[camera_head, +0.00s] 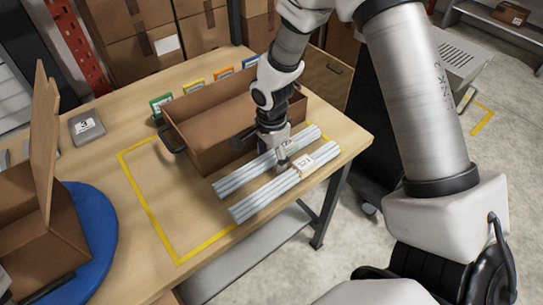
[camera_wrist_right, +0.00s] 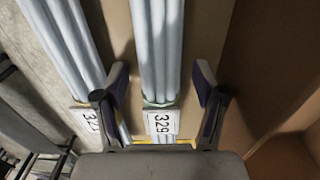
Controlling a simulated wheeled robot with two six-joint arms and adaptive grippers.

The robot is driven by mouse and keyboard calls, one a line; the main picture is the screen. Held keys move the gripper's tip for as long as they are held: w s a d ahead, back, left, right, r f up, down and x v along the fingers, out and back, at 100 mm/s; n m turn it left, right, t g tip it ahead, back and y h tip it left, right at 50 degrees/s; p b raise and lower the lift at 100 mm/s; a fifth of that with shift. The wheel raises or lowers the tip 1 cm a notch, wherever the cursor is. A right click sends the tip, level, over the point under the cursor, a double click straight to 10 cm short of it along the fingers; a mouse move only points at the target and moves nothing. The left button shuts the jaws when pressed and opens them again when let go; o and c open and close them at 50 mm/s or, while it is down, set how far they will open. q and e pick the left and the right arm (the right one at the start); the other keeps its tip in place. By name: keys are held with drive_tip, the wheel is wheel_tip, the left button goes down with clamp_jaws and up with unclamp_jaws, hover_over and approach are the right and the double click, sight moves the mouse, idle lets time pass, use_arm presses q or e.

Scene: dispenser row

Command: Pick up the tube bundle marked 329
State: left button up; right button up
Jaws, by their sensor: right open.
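The tube bundle marked 329 (camera_wrist_right: 160,50) is a set of pale grey tubes with a white label (camera_wrist_right: 161,122). It lies on the table beside the open cardboard box, and in the head view it is the bundle nearer the box (camera_head: 240,177). My right gripper (camera_wrist_right: 160,78) is open, with one finger on each side of this bundle. In the head view the right gripper (camera_head: 264,143) points down over it and hides part of it. A second, similar bundle (camera_head: 270,195) lies parallel on the near side; its label is hard to read. My left gripper is not clearly seen.
The open cardboard box (camera_head: 205,160) stands close behind the bundles. Several coloured cards (camera_head: 222,74) stand behind it. A yellow line (camera_head: 150,210) marks the table (camera_head: 170,190), bare left of the bundles. A blue disc (camera_head: 98,230) bears another open box (camera_head: 40,240).

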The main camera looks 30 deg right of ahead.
drive_tip(key=c, duration=1.3)
drive_tip(key=shift+r, duration=0.1)
